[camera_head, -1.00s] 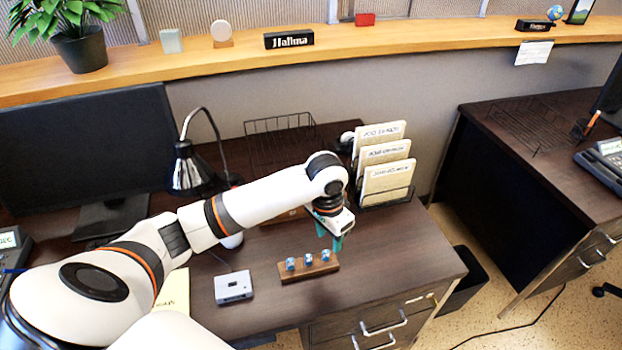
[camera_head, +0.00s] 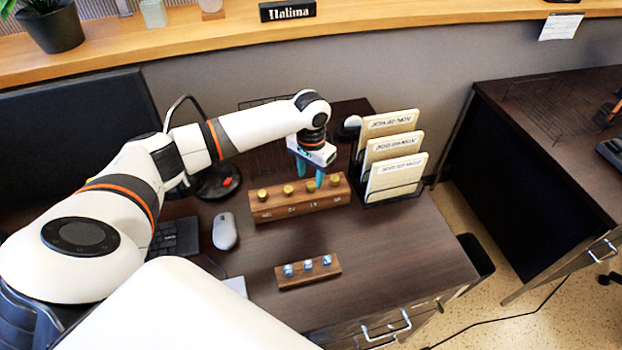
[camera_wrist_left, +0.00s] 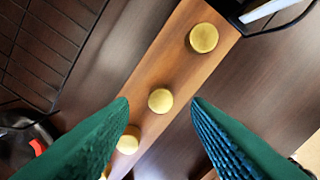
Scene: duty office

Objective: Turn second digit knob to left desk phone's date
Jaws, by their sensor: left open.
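A wooden block (camera_head: 270,213) stands on the desk with a row of brass knobs on top and small markings, too small to read, on its front. The second knob from the left (camera_head: 287,189) shows in the head view. My left gripper (camera_head: 308,178) is open, with teal fingers pointing down over the right half of the block. In the left wrist view, the third knob from the left (camera_wrist_left: 161,100) appears between the fingertips, and the rightmost knob (camera_wrist_left: 204,38) lies beyond them. Contact cannot be told. The left desk phone is out of view. My right gripper is out of view.
A file rack (camera_head: 400,193) with labelled folders stands close right of the block. A small wooden stand (camera_head: 290,280) with three blue pieces lies in front. A mouse (camera_head: 225,231), keyboard (camera_head: 175,238) and black lamp (camera_head: 217,182) are to the left. The desk's front right is clear.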

